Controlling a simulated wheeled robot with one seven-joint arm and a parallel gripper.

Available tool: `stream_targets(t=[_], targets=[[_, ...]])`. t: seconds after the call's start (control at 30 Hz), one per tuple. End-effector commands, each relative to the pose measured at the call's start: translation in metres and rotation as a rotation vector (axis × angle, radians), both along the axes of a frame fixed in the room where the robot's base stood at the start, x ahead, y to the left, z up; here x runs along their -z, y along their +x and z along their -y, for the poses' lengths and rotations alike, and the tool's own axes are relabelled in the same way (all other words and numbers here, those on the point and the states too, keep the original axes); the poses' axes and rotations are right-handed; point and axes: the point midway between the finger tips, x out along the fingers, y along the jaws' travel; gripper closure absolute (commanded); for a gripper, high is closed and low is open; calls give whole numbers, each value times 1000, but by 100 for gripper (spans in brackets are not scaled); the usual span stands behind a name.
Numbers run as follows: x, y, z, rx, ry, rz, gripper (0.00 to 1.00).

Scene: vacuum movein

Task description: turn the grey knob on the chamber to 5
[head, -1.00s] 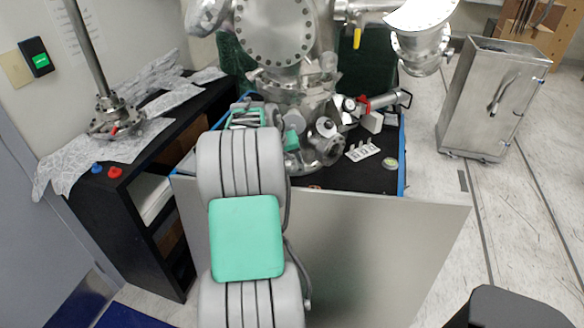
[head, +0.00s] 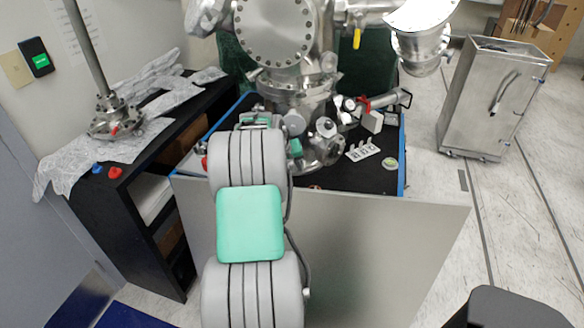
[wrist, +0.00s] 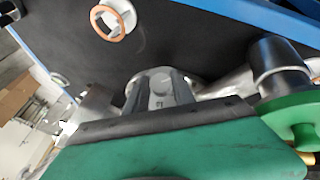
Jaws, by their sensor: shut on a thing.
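The steel chamber (head: 302,92) stands on the black top of the cart, beyond my arm. In the head view my arm covers the front left of the chamber, and my fingertips and the grey knob cannot be made out there. In the wrist view my gripper (wrist: 160,88) is shut, its fingers reaching up past the green and black housing. The grey knob (wrist: 159,84) shows only in part between the fingers, in front of a round silver flange. Its marks and the number it points to are not readable.
A flat panel (head: 390,240) fronts the cart. Steel fittings with a red clamp (head: 365,104) and a small white bracket (head: 362,151) lie right of the chamber. A dark shelf (head: 110,210) stands left. A steel cabinet (head: 490,95) stands right, with open floor around it.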

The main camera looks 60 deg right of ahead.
Motion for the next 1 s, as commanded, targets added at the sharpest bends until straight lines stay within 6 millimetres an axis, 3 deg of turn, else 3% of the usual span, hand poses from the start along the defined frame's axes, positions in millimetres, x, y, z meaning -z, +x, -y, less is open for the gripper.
stream_targets(t=[0.2, 0.67, 1.0], targets=[[0, 0, 0, 0, 0, 0, 100], [1, -1, 0, 19, 20, 43, 100], [2, -4, 2, 96, 106, 237, 100]])
